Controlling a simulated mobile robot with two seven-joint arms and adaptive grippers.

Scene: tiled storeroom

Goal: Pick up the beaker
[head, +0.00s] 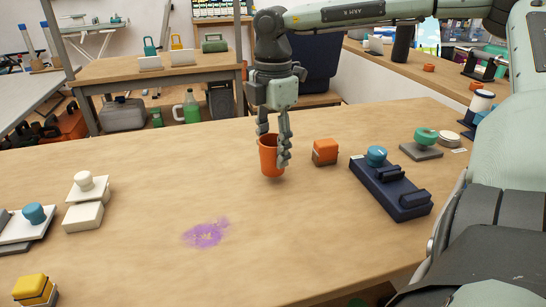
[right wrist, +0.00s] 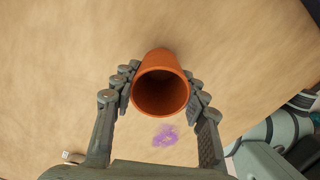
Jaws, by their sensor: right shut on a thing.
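The beaker is an orange, open-topped cup. In the head view the beaker (head: 268,158) is upright near the middle of the wooden table (head: 130,170). My right gripper (head: 275,150) comes down over it from above, its fingers shut on the beaker's sides. In the right wrist view the beaker (right wrist: 160,60) sits between the two fingers of my right gripper (right wrist: 160,88), with its open mouth facing the camera. It looks empty. I cannot tell whether its base touches the table. My left gripper is not in view.
An orange block (head: 325,151) stands just right of the beaker. A dark blue device (head: 398,190) with a blue knob lies further right. A purple smear (head: 206,234) marks the table in front. White devices (head: 84,214) stand at the left. The table's middle is mostly clear.

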